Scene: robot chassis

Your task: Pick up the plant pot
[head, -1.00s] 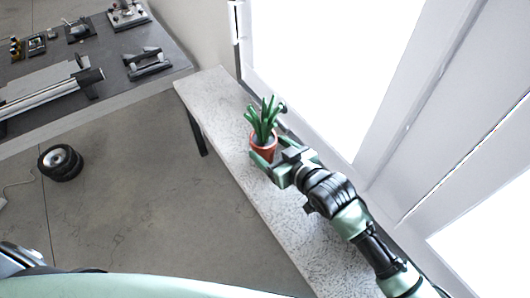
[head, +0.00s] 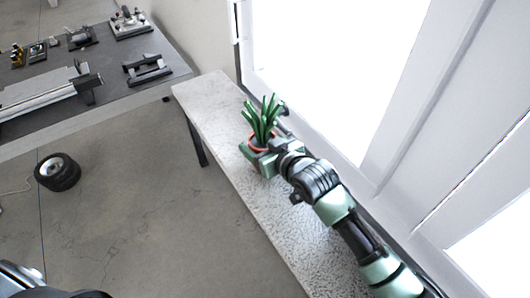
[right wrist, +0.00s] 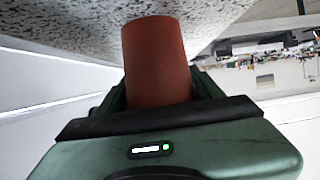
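The plant pot (head: 256,148) is small and reddish-brown, with a spiky green plant (head: 263,119) in it. It is upright at the speckled ledge by the bright window. In the right wrist view the pot (right wrist: 158,62) fills the middle, between the two fingers, with its base end against the speckled surface in the picture; I cannot tell whether it touches. My right gripper (head: 257,157) has its fingers around the pot, hiding much of its side. Whether the fingers press on the pot cannot be made out. My left gripper is not in view.
The speckled ledge (head: 215,105) runs along the window wall, with bare surface on both sides of the pot. A dark workbench (head: 110,75) with several tools stands at the upper left. A black wheel-like object (head: 58,172) lies on the open floor.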

